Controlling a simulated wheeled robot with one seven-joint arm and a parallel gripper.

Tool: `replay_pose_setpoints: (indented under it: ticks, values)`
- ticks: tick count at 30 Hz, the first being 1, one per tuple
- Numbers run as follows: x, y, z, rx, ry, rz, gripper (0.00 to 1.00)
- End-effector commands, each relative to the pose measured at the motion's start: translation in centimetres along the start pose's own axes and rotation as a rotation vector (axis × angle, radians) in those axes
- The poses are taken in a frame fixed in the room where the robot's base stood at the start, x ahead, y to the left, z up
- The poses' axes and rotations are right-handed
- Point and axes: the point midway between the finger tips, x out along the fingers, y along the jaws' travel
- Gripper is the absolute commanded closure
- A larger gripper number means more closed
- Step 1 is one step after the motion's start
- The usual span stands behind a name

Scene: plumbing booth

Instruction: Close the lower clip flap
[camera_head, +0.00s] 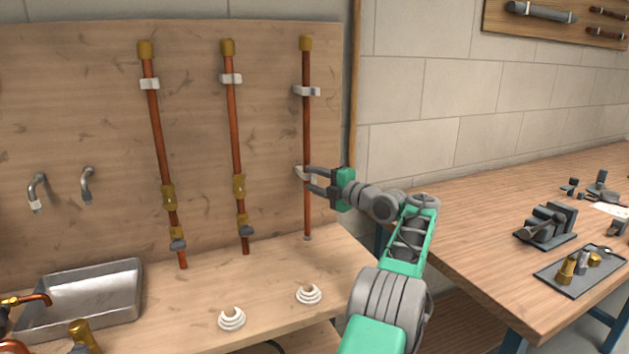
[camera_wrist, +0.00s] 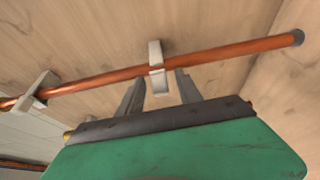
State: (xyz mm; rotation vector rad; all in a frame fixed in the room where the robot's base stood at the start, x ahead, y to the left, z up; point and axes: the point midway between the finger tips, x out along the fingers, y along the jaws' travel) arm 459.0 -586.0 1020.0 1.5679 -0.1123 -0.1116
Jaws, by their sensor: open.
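The right copper pipe (camera_head: 306,135) stands upright against the wooden panel, and it crosses the wrist view (camera_wrist: 225,53) at a slant. The lower clip (camera_head: 301,172) is a white piece on this pipe; in the wrist view its flap (camera_wrist: 158,82) sticks out from the pipe toward my gripper. The upper clip (camera_head: 306,91) sits higher on the same pipe and also shows in the wrist view (camera_wrist: 36,93). My gripper (camera_head: 310,181) is open at the lower clip. In the wrist view its two fingers (camera_wrist: 159,88) lie on either side of the flap; contact cannot be told.
Two more copper pipes (camera_head: 158,130) (camera_head: 233,130) with white clips and brass fittings stand to the left. A metal sink (camera_head: 84,297) and white ring stacks (camera_head: 232,318) are on the bench below. A workbench (camera_head: 470,215) with tools lies to the right.

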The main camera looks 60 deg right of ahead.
Motion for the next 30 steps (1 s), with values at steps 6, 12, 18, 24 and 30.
replay_pose_setpoints:
  ticks: [6,12,18,24,30]
  values:
    - [-1.2,0.0,0.1,0.000,-0.001,0.000,0.58]
    - [-5.3,-0.1,0.1,0.000,-0.004,0.000,0.58]
    - [-7.7,0.0,0.0,0.000,0.000,0.000,0.58]
    - [-7.8,0.0,0.0,0.000,0.000,0.000,0.58]
    - [-7.6,0.0,-0.1,0.005,0.001,-0.003,0.64]
